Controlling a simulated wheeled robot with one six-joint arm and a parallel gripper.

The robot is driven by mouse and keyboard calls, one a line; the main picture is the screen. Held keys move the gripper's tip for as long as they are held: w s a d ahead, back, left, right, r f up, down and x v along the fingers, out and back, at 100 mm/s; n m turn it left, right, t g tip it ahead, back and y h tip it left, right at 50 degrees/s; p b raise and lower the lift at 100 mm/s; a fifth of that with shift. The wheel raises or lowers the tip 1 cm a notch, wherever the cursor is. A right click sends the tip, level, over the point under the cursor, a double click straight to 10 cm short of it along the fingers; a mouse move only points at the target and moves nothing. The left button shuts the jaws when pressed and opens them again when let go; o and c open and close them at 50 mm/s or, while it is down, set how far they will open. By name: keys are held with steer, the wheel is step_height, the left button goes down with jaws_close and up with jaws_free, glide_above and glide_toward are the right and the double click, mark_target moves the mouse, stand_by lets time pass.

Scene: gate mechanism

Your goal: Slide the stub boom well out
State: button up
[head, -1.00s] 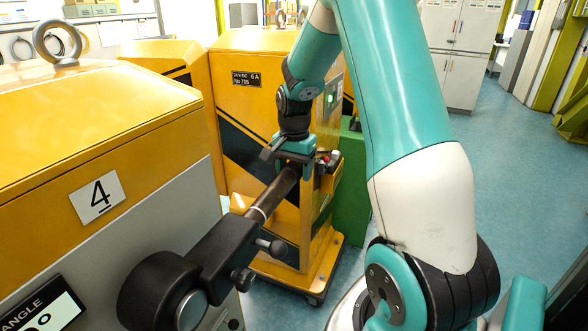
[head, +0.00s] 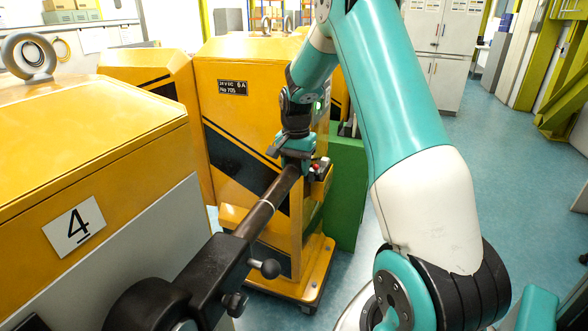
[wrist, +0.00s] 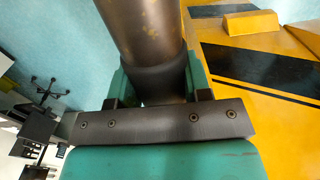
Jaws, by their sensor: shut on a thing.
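The stub boom (head: 262,212) is a dark brown-grey tube with a pale ring around it. It comes out of a black sleeve (head: 212,268) on the side of the yellow cabinet marked 4 (head: 95,140). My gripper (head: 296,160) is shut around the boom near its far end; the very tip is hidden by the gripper. In the wrist view the boom (wrist: 145,35) runs between the teal fingers of my gripper (wrist: 150,88).
A yellow cabinet labelled 6A (head: 240,70) stands close behind my gripper, on a wheeled yellow base (head: 290,290). A green block (head: 345,190) stands to its right. Blue floor (head: 500,180) is open on the right.

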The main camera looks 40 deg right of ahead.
steer(key=shift+w+d+r, duration=0.1)
steer(key=shift+w+d, duration=0.05)
steer(key=o, duration=1.3)
steer(key=shift+d, duration=0.15)
step_height(320, 180, up, 17)
steer(key=b, duration=0.4)
steer(key=shift+r, duration=0.15)
steer(key=shift+a, duration=0.2)
